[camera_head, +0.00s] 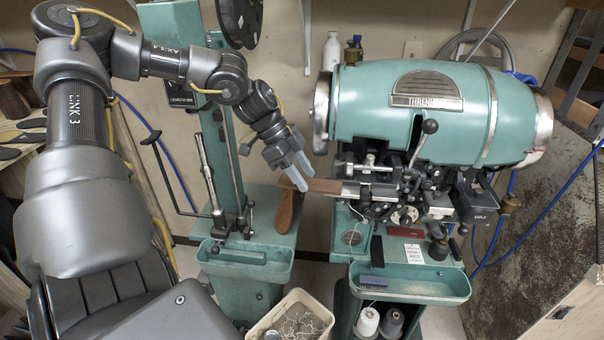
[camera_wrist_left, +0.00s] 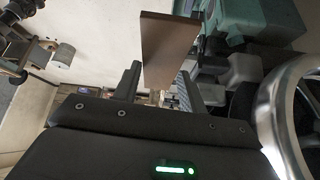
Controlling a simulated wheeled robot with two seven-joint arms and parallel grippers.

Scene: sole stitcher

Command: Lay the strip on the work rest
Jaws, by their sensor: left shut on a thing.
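The strip (camera_head: 324,186) is a flat brown piece held between the fingers of my left gripper (camera_head: 298,178) in the head view. It points right toward the stitcher. The work rest (camera_head: 358,190) looks like a small grey metal ledge at the left front of the green stitcher. The strip's right end is at or just over the ledge's left edge; I cannot tell whether they touch. In the left wrist view, the strip (camera_wrist_left: 166,48) stands out beyond the shut fingers (camera_wrist_left: 157,88). My right gripper is not in view.
The green stitcher (camera_head: 418,112) has a black-knobbed lever (camera_head: 429,127) above the work rest. A brown shoe-shaped piece (camera_head: 286,208) stands on a green pedestal below my left gripper. A bin (camera_head: 262,326) of scraps sits low in front. A tall green post (camera_head: 222,150) stands left.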

